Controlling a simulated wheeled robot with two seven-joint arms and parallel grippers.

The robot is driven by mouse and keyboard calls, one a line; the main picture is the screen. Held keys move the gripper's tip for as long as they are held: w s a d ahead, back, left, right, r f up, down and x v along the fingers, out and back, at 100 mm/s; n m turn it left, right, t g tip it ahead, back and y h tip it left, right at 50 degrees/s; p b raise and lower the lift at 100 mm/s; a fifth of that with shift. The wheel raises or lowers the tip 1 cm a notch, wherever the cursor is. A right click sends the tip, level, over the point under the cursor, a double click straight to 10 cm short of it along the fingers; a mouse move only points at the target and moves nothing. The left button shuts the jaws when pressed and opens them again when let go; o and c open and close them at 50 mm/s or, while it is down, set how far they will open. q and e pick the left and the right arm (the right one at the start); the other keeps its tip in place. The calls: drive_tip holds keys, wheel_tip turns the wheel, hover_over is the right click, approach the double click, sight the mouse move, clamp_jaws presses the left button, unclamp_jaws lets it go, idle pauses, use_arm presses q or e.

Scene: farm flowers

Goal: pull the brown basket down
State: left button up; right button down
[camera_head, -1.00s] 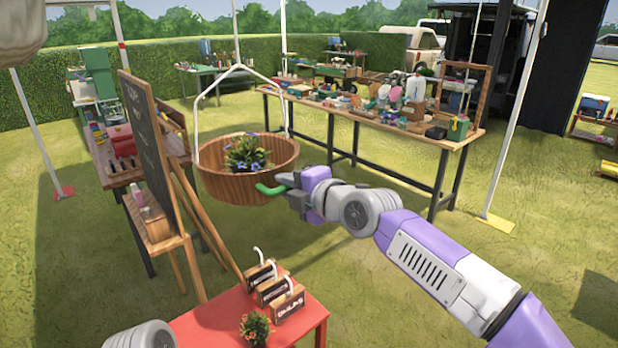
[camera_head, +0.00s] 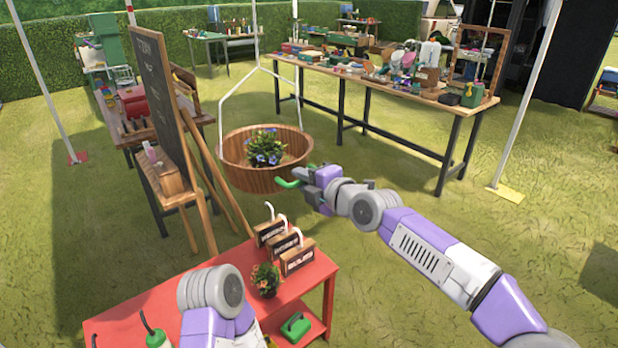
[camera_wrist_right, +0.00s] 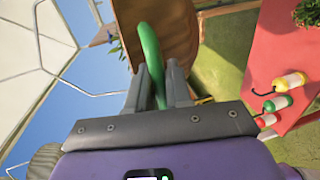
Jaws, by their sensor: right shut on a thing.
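The brown basket (camera_head: 262,180) is a round wooden tub hanging from white rods in the middle of the head view. A leafy plant with blue flowers (camera_head: 263,148) sits in it. A green curved handle (camera_head: 288,184) is at its right side. My right gripper (camera_head: 296,178) is beside the basket, shut on this handle. In the right wrist view the green handle (camera_wrist_right: 149,50) passes between the fingers, with the brown basket wall (camera_wrist_right: 175,40) behind it. Part of my left arm shows at the bottom of the head view; its gripper is out of view.
A red table (camera_head: 140,325) in front holds small labelled boxes (camera_head: 298,258) and a potted plant (camera_head: 265,279). A chalkboard easel (camera_head: 158,75) stands left of the basket. A long cluttered table (camera_head: 425,102) stands behind.

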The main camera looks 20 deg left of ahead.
drive_tip(key=shift+f, duration=0.1)
drive_tip(key=c, duration=1.2)
unclamp_jaws()
drive_tip(key=shift+o, duration=0.2)
drive_tip(key=v, duration=0.7)
drive_tip(key=shift+s+d+r, duration=0.2)
drive_tip(key=shift+s, duration=0.05)
